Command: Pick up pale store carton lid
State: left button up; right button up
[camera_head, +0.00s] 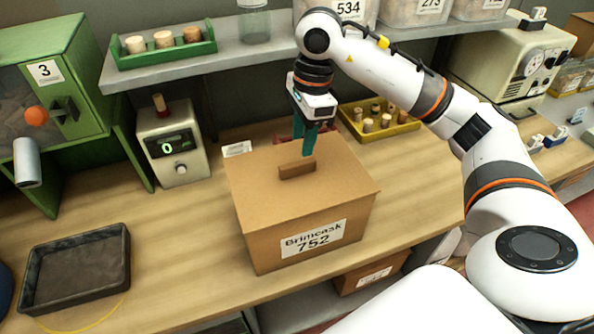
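A closed tan cardboard carton (335,205) stands on the wooden bench in the middle, its front label reading "Brimcask 752". Its flat lid (345,178) is on top, with a short brown handle bar (297,170) standing up from it. My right gripper (304,148) points down over the back part of the lid, just behind the handle. Its two teal fingers look apart with nothing between them. Whether a fingertip touches the lid or handle I cannot tell. My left gripper is not in view.
A yellow tray (385,130) of corks lies behind the carton, partly behind my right arm. A scale-like device (174,145) reading 0 stands left of it. A dark empty tray (76,268) lies at the front left. A shelf (200,65) runs above the bench.

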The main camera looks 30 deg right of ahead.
aim_at(298, 163)
jog(key=shift+a+f, duration=0.1)
jog(key=shift+f, duration=0.5)
jog(key=shift+w+f, duration=0.2)
jog(key=shift+f, duration=0.1)
jog(key=shift+f+p, duration=0.3)
jog(key=shift+p, duration=0.05)
jog(key=f, duration=0.1)
jog(key=f+p, duration=0.2)
jog(key=f, duration=0.1)
jog(key=shift+a+f, duration=0.1)
jog(key=shift+a, duration=0.2)
jog(key=shift+f, duration=0.35)
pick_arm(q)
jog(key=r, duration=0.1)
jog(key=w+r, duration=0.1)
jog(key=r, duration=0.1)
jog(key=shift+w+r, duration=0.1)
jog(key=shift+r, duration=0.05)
pick_arm(e)
grip_shut()
